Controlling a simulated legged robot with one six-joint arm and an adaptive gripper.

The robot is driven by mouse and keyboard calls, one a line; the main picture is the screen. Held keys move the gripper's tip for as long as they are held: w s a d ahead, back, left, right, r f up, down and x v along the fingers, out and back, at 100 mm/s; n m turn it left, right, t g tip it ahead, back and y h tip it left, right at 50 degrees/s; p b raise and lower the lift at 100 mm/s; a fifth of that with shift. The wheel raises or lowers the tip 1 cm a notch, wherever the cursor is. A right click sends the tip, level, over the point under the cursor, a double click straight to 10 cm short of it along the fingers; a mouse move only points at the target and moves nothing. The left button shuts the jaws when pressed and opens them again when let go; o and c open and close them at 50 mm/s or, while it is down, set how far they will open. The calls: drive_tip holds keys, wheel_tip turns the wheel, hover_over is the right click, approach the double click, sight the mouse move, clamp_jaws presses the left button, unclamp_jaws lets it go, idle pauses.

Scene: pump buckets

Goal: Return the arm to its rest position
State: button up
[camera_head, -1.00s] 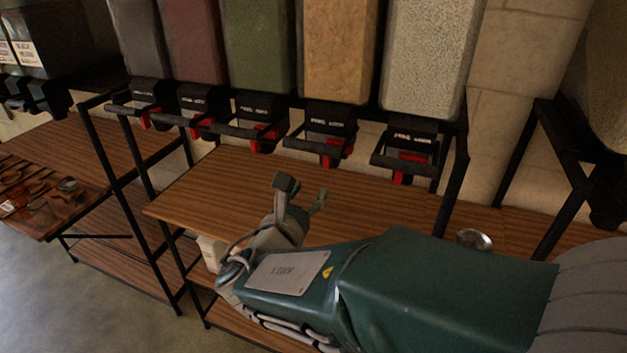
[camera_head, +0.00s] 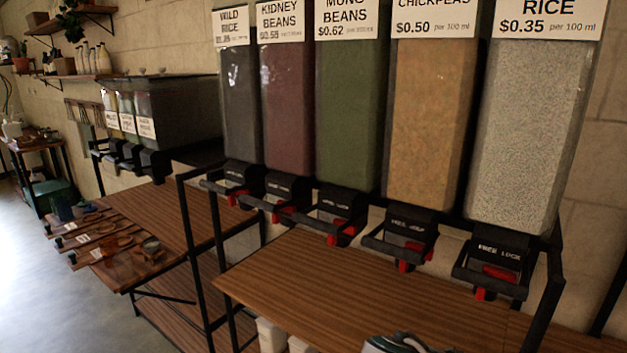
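A part of my green and grey arm (camera_head: 395,343) shows at the bottom edge of the head view, in front of the wooden counter (camera_head: 390,285). My gripper is out of view, so its state is hidden. Nothing shows on the visible part of the counter top.
Tall dispensers of beans, chickpeas and rice (camera_head: 525,130) stand behind the counter, with black spouts (camera_head: 403,233) and red levers above it. A black metal frame (camera_head: 212,260) edges the counter. A lower side table (camera_head: 135,265) with scoops is at left. Open floor (camera_head: 45,290) lies at far left.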

drive_tip(key=s+a+m+y, duration=0.6)
drive_tip(key=m+y, duration=0.3)
drive_tip(key=m, duration=0.5)
drive_tip(key=shift+s+f+m, duration=0.15)
drive_tip(key=shift+s+m, duration=0.25)
drive_tip(key=shift+s, duration=0.1)
